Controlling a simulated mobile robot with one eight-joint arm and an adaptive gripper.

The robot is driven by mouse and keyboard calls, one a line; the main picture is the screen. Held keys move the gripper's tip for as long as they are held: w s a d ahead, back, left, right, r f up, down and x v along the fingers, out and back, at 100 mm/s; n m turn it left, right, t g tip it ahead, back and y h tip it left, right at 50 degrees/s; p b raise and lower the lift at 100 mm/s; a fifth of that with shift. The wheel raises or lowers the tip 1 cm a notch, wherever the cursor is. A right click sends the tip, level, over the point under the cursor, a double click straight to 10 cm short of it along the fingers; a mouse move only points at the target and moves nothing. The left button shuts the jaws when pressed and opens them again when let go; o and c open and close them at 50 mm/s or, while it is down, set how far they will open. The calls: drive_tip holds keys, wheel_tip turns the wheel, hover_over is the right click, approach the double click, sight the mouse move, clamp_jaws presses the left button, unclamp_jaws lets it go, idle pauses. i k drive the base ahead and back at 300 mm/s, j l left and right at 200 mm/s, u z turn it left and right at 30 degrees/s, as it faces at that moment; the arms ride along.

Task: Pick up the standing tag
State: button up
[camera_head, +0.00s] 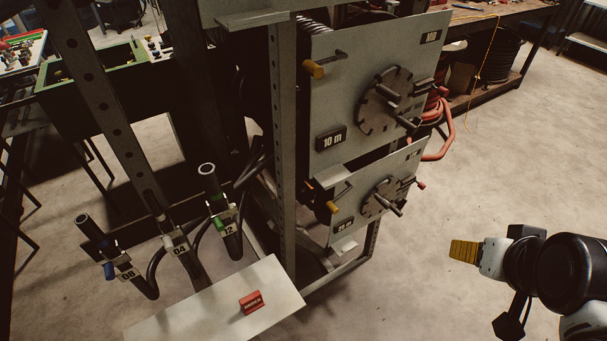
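A small red tag (252,302) with pale lettering, too small to read surely, stands on a pale flat shelf (208,309) at the bottom, left of centre. My gripper (464,252) is at the right, with a yellow ribbed end pointing left. It is well apart from the tag, to its right, over the bare floor. I cannot tell whether its fingers are open or shut. I see nothing held in it.
A metal rack (284,150) with two grey panels, the upper one (355,90) marked 10 m, stands between the shelf and the back. Handles and knobs stick out from the panels. Hose ends (220,200) with number labels rise behind the shelf. The floor (420,210) at right is clear.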

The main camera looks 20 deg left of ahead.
sight(252, 302)
drive_tip(key=u, duration=0.4)
drive_tip(key=j+u, duration=0.1)
drive_tip(key=u, duration=0.3)
drive_tip(key=k+j+u, duration=0.1)
drive_tip(key=u, duration=0.35)
drive_tip(key=j+u, duration=0.1)
drive_tip(key=u, duration=0.3)
drive_tip(key=k+l+z, duration=0.25)
drive_tip(key=l, duration=0.4)
drive_tip(key=l+z, duration=0.25)
drive_tip(key=l, duration=0.35)
